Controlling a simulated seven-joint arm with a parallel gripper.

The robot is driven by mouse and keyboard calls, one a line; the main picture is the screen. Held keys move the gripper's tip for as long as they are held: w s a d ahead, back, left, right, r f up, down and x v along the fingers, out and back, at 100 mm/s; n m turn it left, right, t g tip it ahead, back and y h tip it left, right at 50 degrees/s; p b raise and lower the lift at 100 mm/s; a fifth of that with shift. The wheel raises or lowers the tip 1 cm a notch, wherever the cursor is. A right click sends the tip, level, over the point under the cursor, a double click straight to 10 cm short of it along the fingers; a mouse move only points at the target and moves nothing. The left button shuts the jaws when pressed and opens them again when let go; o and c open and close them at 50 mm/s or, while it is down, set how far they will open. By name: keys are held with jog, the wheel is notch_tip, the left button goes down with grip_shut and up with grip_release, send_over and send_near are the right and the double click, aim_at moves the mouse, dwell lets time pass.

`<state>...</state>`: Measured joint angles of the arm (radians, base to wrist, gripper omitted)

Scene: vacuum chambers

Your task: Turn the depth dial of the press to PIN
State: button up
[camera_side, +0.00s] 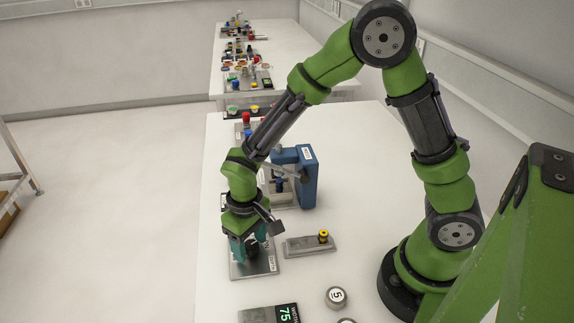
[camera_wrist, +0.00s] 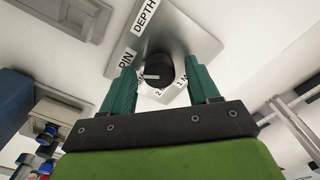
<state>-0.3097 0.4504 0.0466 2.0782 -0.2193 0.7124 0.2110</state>
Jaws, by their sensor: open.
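The depth dial is a black round knob (camera_wrist: 158,72) on a grey metal plate (camera_wrist: 187,33) with white labels. The labels DEPTH (camera_wrist: 145,15) and PIN (camera_wrist: 127,60) can be read in the wrist view; others near the fingers are partly hidden. A pale mark shows on the knob, but the setting it points at cannot be told. My gripper (camera_wrist: 163,82) is open, with one teal finger on either side of the knob; contact cannot be told. In the side view my gripper (camera_side: 250,250) points down over the plate (camera_side: 262,268) and hides much of the dial.
A blue press frame (camera_side: 308,180) stands just behind the gripper. A grey plate with a yellow-topped knob (camera_side: 323,237) lies to its right. A display reading 75 (camera_side: 286,314) and a round weight marked 5 (camera_side: 336,297) are in front. White table is clear between them.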

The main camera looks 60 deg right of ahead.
aim_at(249, 244)
notch_tip(249, 244, up, 16)
jog(key=shift+r, duration=0.25)
dwell(0.3)
jog(key=s+d+r+m+t+y, duration=0.2)
jog(key=s+d+r+t, duration=0.4)
jog(key=s+d, duration=0.3)
jog(key=shift+s+r+m+t, duration=0.2)
jog(key=shift+s+m+t, duration=0.45)
jog(key=shift+m, duration=0.25)
